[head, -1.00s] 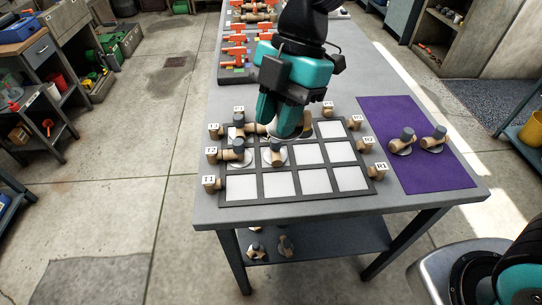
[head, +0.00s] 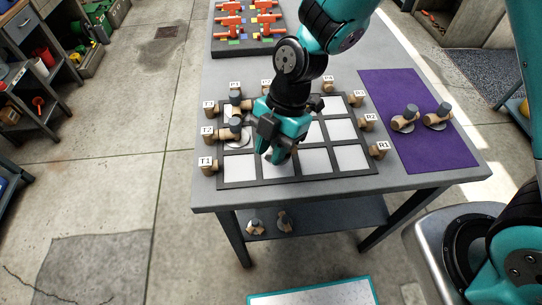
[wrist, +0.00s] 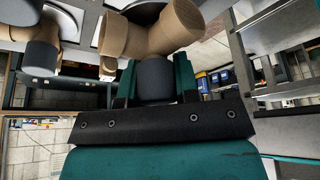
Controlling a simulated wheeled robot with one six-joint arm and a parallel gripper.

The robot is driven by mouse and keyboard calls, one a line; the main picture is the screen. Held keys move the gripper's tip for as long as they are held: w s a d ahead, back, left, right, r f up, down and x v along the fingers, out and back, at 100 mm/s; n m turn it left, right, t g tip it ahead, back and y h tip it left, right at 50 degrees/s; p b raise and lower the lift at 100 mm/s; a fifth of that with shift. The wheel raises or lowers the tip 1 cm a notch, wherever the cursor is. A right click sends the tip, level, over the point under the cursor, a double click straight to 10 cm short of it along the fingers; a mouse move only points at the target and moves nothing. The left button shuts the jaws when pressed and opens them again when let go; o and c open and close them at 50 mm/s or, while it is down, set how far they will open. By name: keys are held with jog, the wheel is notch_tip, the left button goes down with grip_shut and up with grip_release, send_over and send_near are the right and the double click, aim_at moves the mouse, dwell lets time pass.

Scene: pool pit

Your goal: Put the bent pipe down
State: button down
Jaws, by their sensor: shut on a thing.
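In the wrist view, my gripper (wrist: 155,84) is shut on the grey end of the bent pipe (wrist: 153,32), whose tan body spreads above the teal fingers. In the head view, my gripper (head: 275,150) is low over the left-middle part of the black-framed grid board (head: 300,181), and it hides the held pipe. I cannot tell whether the pipe touches the board. Two other tan pipe pieces with grey ends, a nearer one (head: 234,127) and a farther one (head: 234,99), stand in the left column of the board beside my gripper.
Labelled pipe stubs, such as T1 (head: 207,167) and R1 (head: 379,149), line the board. Two pipe pieces (head: 405,119) (head: 437,114) lie on a purple mat (head: 433,152) to the right. A rack of orange parts (head: 246,48) is at the back. The board's right-hand cells are empty.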

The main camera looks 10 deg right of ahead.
jog(key=shift+f, duration=1.95)
jog(key=c, duration=0.8)
grip_release()
jog(key=shift+c, duration=0.2)
jog(key=b+v, duration=0.1)
jog(key=v, duration=1.1)
jog(key=s+d+r+m+t, duration=0.1)
jog(key=s+d+r+m, duration=0.2)
jog(key=m, duration=0.6)
jog(key=s+d+r+m+t, duration=0.2)
jog(key=s+d+r+m, duration=0.1)
jog(key=s+r+m, duration=0.5)
jog(key=shift+s+d+m+y, duration=0.15)
jog(key=shift+s+m+y, duration=0.25)
jog(key=shift+s+m, duration=0.9)
